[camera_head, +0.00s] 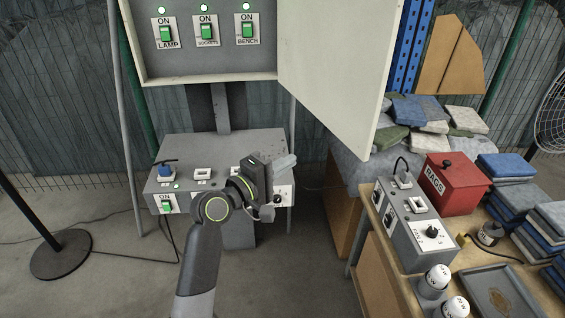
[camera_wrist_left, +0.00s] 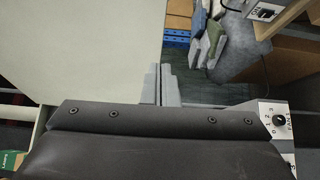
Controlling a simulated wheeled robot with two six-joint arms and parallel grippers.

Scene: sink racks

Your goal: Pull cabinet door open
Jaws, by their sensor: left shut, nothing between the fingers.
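The grey wall cabinet (camera_head: 210,72) stands at the top, with its inside in view. Its pale door (camera_head: 338,60) is swung wide open to the right. My left gripper (camera_head: 282,180) is below the door, in front of the lower grey switch box. It is shut and empty. In the left wrist view the closed fingers (camera_wrist_left: 163,82) point up beside the free edge of the pale door (camera_wrist_left: 80,60). I cannot tell whether they touch it. No handle on the door is visible. My right gripper is in neither view.
The lower switch box (camera_head: 180,150) stands behind my left arm. At right is a bench with a grey control box (camera_head: 410,225), a red RAGS box (camera_head: 452,182) and folded cloths (camera_head: 515,180). A black stand base (camera_head: 60,253) is on the floor at left.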

